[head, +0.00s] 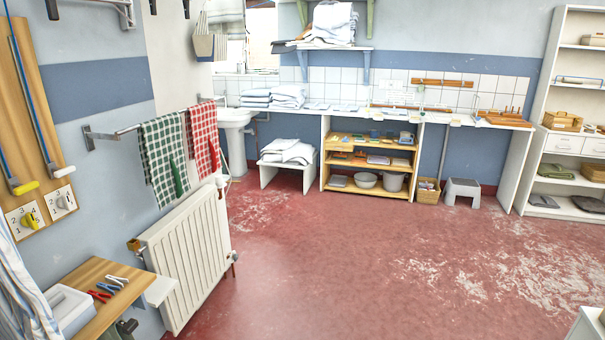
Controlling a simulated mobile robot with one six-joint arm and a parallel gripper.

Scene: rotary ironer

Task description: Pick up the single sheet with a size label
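Several folded white linens show in the head view, all far across the room. One stack (255,98) and another beside it (288,96) lie on the long white counter. More folded linens (288,151) lie on a low white bench below. Another pile (333,24) sits on the high wall shelf. I cannot make out a size label on any of them, nor tell which is the single sheet. My gripper is not in this view.
The red floor (370,260) is clear and worn in the middle. A radiator (188,262), towel rail with green (163,155) and red (203,138) checked cloths, and wooden table (108,290) line the left. A grey step stool (462,190) and white shelving (530,130) stand back right.

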